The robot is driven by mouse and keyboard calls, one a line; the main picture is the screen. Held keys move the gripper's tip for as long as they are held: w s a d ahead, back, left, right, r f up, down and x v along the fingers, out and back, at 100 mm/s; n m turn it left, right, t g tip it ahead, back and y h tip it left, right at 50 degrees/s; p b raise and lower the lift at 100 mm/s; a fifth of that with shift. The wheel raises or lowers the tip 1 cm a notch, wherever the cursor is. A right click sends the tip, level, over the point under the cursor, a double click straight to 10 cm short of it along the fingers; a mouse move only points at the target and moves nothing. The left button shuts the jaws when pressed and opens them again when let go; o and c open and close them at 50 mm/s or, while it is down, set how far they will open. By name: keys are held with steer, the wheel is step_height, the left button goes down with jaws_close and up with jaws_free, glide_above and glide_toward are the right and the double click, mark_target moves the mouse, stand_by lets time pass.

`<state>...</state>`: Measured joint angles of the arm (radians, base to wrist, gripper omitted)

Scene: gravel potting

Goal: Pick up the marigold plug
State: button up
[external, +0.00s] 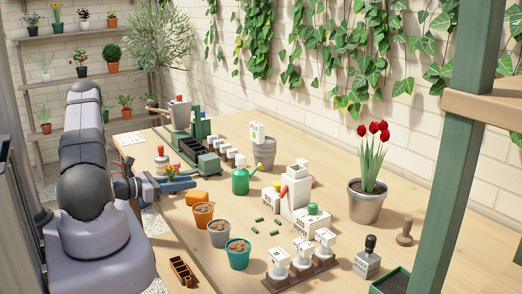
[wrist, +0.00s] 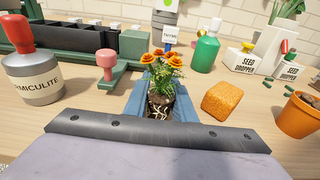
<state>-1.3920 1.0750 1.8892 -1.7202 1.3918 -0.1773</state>
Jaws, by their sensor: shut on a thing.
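The marigold plug (wrist: 161,85) has orange flowers, green leaves and a dark root ball with pale roots. It sits upright between the blue fingers of my gripper (wrist: 158,108) in the wrist view. The fingers are shut on the root ball, one on each side. In the external view the marigold (external: 170,171) shows as a small orange and green spot at my gripper (external: 176,184), over the left part of the table. I cannot tell whether the plug's bottom is clear of the table.
An orange block (wrist: 222,101) and a terracotta pot (wrist: 299,117) are right of my gripper. A pink-knobbed stamp (wrist: 107,66) and a red-topped vermiculite container (wrist: 33,78) are on the left.

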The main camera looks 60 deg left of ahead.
steer(key=shift+r, duration=0.2)
step_height(320, 180, up, 10)
steer(key=shift+f+b, duration=0.15)
steer(key=shift+b, duration=0.3)
